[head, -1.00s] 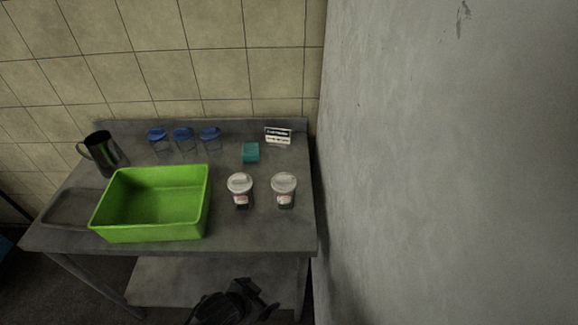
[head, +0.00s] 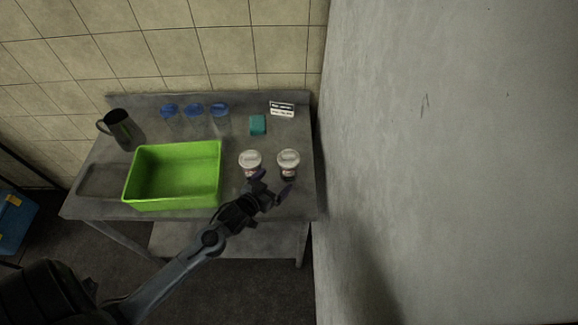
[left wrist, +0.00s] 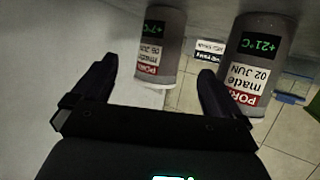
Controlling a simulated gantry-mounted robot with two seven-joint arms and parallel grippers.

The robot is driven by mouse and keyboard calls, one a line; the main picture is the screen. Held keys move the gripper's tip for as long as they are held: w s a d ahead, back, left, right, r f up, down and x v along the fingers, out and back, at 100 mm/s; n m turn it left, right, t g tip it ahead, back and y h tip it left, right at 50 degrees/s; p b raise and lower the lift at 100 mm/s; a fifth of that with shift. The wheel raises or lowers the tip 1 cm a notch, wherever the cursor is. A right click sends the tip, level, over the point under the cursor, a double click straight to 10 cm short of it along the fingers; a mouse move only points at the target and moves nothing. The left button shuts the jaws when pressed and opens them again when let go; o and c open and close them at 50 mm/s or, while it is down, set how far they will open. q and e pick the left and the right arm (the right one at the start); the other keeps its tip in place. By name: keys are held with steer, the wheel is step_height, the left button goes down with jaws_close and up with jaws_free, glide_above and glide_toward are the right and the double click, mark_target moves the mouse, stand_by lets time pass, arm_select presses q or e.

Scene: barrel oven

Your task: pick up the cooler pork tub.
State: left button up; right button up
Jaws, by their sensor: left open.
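Two white-lidded tubs stand upright on the steel table. The right tub (head: 288,160) and left tub (head: 250,160) are side by side in the head view. In the left wrist view, seen upside down, one tub reads +7°C, made 09 JUN (left wrist: 160,45), and the larger-looking one reads +21°C, made 02 JUN (left wrist: 257,60). The +7°C one is the cooler and appears to be the right tub in the head view. My left gripper (head: 272,186) is open and empty at the near side of the tubs. In its wrist view the +7°C tub shows between the fingers (left wrist: 156,75), beyond the tips.
A green crate (head: 172,203) stands left of the tubs. Behind are a teal block (head: 258,125), a small sign (head: 282,109), several blue-lidded jars (head: 194,112) and a metal jug (head: 118,127). A concrete wall (head: 440,150) rises close on the right.

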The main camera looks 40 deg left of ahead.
mark_target(283, 173)
arm_select(q)
steer(key=shift+x, duration=3.8)
steer(key=shift+c, duration=0.3)
steer(key=shift+r, duration=0.15)
steer(key=c, duration=1.5)
